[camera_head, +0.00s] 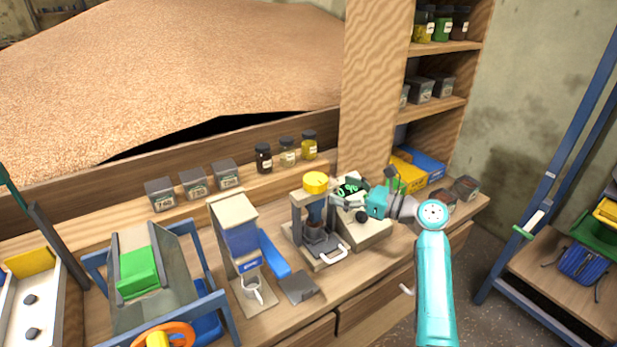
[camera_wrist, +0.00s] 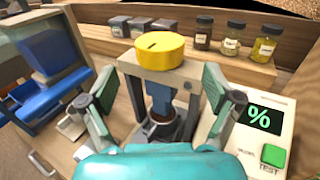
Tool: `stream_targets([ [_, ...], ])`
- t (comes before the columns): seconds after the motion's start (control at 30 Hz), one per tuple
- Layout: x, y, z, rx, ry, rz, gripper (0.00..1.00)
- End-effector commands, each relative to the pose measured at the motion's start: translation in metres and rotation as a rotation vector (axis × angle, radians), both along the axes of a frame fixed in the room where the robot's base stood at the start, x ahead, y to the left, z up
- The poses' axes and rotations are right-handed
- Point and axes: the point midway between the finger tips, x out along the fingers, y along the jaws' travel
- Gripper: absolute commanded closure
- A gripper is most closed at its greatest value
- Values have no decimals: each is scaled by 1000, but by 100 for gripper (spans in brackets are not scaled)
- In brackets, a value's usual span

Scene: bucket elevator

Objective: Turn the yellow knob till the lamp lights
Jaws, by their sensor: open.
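The yellow knob (camera_head: 316,182) is a round cap on top of a small grey press stand (camera_head: 298,215). In the wrist view the yellow knob (camera_wrist: 160,50) shows a dark mark on its top and lies ahead of my gripper (camera_wrist: 155,85). The two fingers are spread wide, one to each side of the stand, with nothing held between them. In the head view my gripper (camera_head: 362,196) is to the right of the knob, apart from it. I cannot make out which part is the lamp.
A device with a green percent display (camera_wrist: 264,116) and a green button (camera_wrist: 273,155) stands right of the press. A blue dispenser (camera_head: 238,236) with a cup stands left. Jars (camera_head: 287,152) and small boxes (camera_head: 195,183) line the ledge behind.

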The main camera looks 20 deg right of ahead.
Motion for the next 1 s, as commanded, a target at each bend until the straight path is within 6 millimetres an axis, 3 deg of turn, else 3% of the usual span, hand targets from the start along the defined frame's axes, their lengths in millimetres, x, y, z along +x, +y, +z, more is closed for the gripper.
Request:
stream_targets([
  [0.53,60,61,0,-2,-1,0,11],
  [1.0,73,74,-1,-3,-1,-2,11],
])
